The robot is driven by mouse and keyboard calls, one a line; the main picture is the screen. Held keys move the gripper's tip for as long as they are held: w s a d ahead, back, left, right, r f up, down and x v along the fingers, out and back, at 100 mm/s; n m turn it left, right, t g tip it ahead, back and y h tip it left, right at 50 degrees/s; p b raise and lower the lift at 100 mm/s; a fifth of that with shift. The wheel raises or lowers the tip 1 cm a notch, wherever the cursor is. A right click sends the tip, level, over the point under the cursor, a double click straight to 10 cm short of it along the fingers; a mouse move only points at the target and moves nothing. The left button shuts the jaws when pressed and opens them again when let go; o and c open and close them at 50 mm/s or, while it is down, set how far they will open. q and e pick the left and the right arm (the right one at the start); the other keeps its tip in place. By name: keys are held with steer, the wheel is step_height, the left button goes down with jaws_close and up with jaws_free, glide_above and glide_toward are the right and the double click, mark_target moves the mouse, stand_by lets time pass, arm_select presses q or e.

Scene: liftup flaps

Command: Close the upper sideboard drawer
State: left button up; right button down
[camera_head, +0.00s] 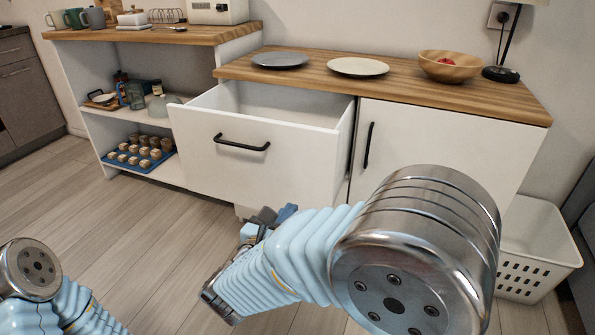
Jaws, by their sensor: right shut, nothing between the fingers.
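The upper sideboard drawer (262,155) is white with a black bar handle (242,143). It is pulled well out of the wooden-topped sideboard (480,88), and its open inside shows empty as far as I can see. My right gripper (272,215) is below the drawer's front, in front of the sideboard's lower part. It is shut and partly hidden behind my right arm. I cannot tell whether it touches the sideboard. My left arm shows only at the lower left, and its gripper is out of view.
Two plates (358,67) and a wooden bowl (450,66) stand on the sideboard top. A cabinet door (430,140) is right of the drawer. Open shelves (90,110) with dishes stand left. A white basket (538,240) is at the right. The floor at left is clear.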

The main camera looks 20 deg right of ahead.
mark_target(310, 158)
arm_select(q)
steer(key=shift+w+f, duration=0.3)
steer(key=shift+w, duration=0.1)
arm_select(e)
steer(key=shift+t, duration=0.7)
steer(key=r+x, duration=0.1)
steer(key=x, duration=0.3)
steer(key=r+x, duration=0.1)
steer(key=x, duration=0.4)
steer(key=a+r+x, duration=0.1)
steer(key=x, duration=0.4)
steer(key=shift+w, duration=0.3)
